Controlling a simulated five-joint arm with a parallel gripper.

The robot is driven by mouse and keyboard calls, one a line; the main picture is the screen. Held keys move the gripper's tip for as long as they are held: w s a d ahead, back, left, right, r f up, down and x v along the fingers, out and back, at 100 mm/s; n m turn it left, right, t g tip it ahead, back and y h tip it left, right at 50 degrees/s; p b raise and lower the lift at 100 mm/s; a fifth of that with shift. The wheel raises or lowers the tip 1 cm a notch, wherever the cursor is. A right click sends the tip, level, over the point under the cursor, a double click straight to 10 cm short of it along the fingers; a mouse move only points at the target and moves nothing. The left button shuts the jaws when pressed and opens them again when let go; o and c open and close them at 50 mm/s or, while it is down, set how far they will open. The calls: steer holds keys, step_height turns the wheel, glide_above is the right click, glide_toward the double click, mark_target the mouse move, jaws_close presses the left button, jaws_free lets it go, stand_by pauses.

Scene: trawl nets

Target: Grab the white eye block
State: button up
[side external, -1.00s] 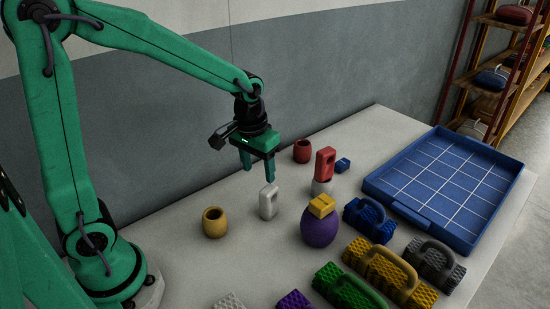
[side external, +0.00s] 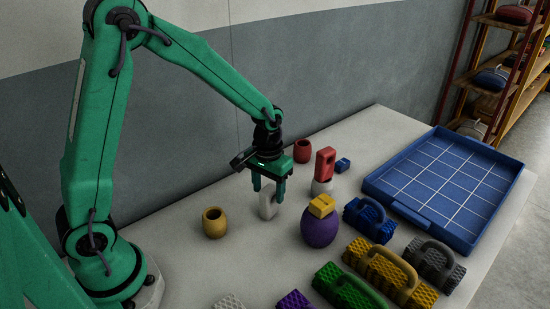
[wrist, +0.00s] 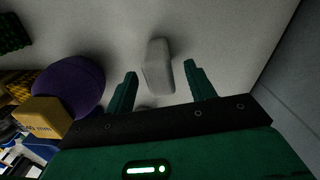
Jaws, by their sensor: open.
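The white eye block (side external: 267,205) stands upright on the grey table, left of the purple round float. In the wrist view the white block (wrist: 158,66) shows ahead of and between the two green fingers. My gripper (side external: 269,195) is open, pointing down, with its fingertips around the upper part of the block in the side view; I cannot tell whether they touch it. In the wrist view the gripper (wrist: 160,84) has a gap on both sides of the block. The block's eye hole is hard to see now.
A yellow pot (side external: 214,223) stands at left, a red pot (side external: 303,151) behind. A purple float (side external: 319,229) bears a yellow block (side external: 321,206). A red eye block (side external: 325,163) stands on a whitish round piece (side external: 322,187). A blue gridded tray (side external: 432,219) lies at right, beside several handled bricks.

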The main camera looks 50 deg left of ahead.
mark_target(269, 203)
steer(key=shift+f, duration=0.25)
steer(key=shift+f, duration=2.5)
steer(key=c, duration=1.1)
